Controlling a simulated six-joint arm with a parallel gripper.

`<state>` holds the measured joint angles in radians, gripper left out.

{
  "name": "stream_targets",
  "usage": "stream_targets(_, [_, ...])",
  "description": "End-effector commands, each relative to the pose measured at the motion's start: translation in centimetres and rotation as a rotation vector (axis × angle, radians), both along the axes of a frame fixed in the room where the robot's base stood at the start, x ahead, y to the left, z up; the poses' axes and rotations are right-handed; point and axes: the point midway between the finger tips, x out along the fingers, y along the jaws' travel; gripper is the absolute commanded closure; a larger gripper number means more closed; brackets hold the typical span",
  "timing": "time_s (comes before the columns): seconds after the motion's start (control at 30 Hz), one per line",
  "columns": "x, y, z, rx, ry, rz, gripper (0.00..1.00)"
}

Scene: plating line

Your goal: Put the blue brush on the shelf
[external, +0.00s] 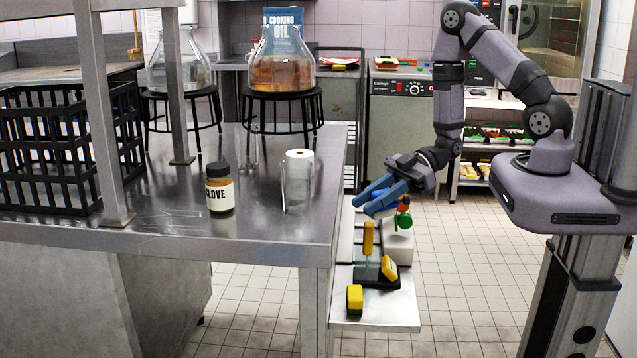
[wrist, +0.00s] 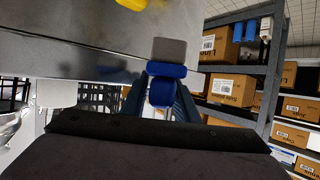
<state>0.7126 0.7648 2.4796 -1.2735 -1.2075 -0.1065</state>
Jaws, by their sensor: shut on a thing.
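The blue brush, with a blue body and a grey end (wrist: 169,50), is between the fingers of my gripper (wrist: 164,106) in the wrist view. In the external view my gripper (external: 382,196) is shut on the blue brush (external: 380,206), just right of the steel table's edge. It is above the back part of a low metal shelf (external: 385,318) beside the table. The grey end points away from my gripper. I cannot tell whether the brush touches anything below it.
On the low shelf are a yellow upright item (external: 368,238), a yellow item on a dark tray (external: 389,268), a yellow-and-green block (external: 354,300) and a white block (external: 398,245). A green and red item (external: 403,220) is close to my gripper. The steel table (external: 270,230) stands left.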

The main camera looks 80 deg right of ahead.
Motion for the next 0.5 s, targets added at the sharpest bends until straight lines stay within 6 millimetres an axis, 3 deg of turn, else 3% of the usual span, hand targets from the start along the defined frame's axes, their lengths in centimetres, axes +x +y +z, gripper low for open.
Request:
stream_targets(0.03, [-0.3, -1.3, -1.2, 0.001, 0.001, -0.028, 0.96])
stream_targets(0.2, [-0.9, -3.8, -2.6, 0.000, 0.000, -0.079, 0.96])
stream_targets(0.5, [-1.3, -4.8, -3.1, -0.001, -0.001, -0.100, 0.96])
